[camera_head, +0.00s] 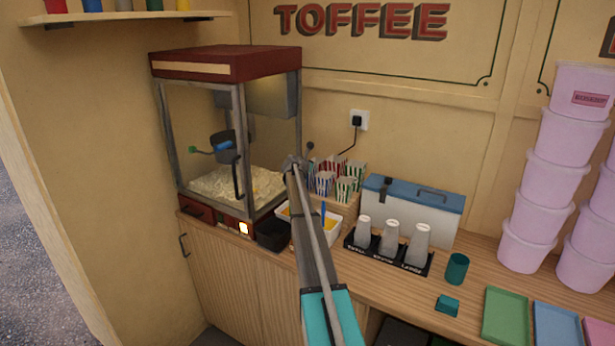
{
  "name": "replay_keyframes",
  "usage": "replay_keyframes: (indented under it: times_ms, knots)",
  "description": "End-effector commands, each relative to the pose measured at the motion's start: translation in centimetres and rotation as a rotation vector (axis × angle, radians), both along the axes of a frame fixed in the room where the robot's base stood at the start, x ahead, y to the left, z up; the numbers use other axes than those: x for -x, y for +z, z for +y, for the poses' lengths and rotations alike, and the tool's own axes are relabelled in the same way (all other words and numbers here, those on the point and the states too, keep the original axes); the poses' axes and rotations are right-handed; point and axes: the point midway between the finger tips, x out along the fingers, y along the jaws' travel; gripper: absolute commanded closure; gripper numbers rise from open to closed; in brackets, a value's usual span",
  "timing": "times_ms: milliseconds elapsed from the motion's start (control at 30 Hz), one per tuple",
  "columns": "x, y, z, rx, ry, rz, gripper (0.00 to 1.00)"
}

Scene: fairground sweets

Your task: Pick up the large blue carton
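Several striped popcorn cartons stand close together in a wooden holder (349,214) on the counter, in blue, red and green stripes. A blue-striped carton (325,184) is at the left front of the group. More blue stripes show behind it, partly hidden; I cannot tell carton sizes surely. My arm reaches up from the bottom middle, and my gripper (296,163) is at its far end, just left of the cartons and in front of the popcorn machine's right edge. The gripper is small and seen from behind, so its fingers and any contact with a carton are unclear.
The popcorn machine (226,70) stands left of the cartons. A white tray (334,238) with yellow contents is in front of them. A blue-lidded cool box (413,205), a black cup rack (374,258) and stacked pink tubs (538,190) stand right. Coloured trays (506,315) lie at front right.

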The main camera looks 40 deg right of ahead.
Motion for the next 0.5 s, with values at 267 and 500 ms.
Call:
replay_keyframes:
  times_ms: [267,500]
  knots:
    - [0.0,0.8,0.0,0.0,0.0,0.0,1.0]
    - [0.0,2.6,0.0,0.0,0.0,0.0,1.0]
